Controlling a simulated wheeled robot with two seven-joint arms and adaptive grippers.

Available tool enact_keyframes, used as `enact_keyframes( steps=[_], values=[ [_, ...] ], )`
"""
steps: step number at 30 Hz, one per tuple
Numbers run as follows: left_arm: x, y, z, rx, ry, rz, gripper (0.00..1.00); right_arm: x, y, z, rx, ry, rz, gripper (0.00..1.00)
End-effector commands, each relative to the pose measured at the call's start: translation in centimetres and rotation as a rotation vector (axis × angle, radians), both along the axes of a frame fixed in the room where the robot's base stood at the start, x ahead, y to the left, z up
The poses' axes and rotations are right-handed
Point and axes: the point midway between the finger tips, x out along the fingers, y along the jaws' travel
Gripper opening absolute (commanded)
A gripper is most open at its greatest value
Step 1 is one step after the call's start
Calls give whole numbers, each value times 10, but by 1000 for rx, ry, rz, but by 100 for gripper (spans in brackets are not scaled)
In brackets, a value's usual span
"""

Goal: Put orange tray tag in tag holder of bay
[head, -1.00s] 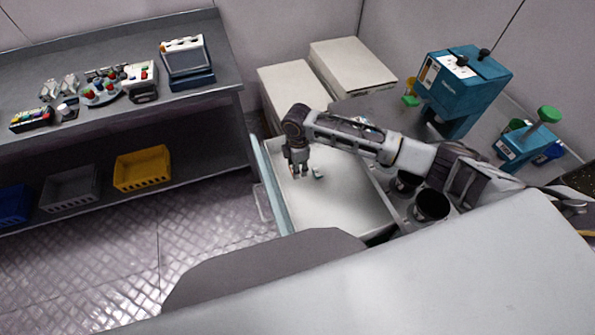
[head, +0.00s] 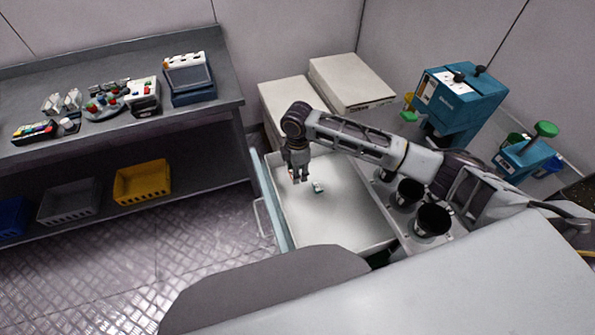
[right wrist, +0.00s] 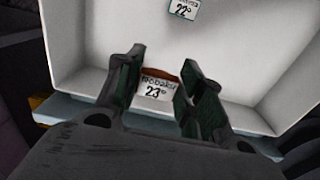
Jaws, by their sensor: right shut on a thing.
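The orange tray tag (right wrist: 155,88) shows in the right wrist view as a small white label reading 23° with an orange-brown upper edge. It sits between the two fingers of my right gripper (right wrist: 158,92), which is shut on it. In the head view my right gripper (head: 297,179) points down over the white drawer (head: 345,225), near its left side. A second tag (head: 317,188), white and green, lies in the drawer just right of the gripper; it reads 22° in the right wrist view (right wrist: 184,8). I cannot make out a tag holder. My left gripper is not in view.
Black cups (head: 432,221) stand right of the drawer under my right arm. Teal machines (head: 460,100) stand at the back right. White boxes (head: 350,83) are behind. A grey bench (head: 110,135) with devices is at the left, with bins below.

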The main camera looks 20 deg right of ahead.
Motion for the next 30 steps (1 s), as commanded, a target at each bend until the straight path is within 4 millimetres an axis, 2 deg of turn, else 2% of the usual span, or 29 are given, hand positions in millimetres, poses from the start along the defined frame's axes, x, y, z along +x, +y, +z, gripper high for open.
enact_keyframes(
  steps=[4,11,22,30],
  values=[
    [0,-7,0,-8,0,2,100,0,0,0,0,0,-7,26],
    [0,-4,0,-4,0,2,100,0,0,0,0,0,-76,26],
    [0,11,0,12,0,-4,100,-1,-1,0,0,0,-345,26],
    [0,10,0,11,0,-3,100,-2,-1,0,0,0,-561,26]
  ],
)
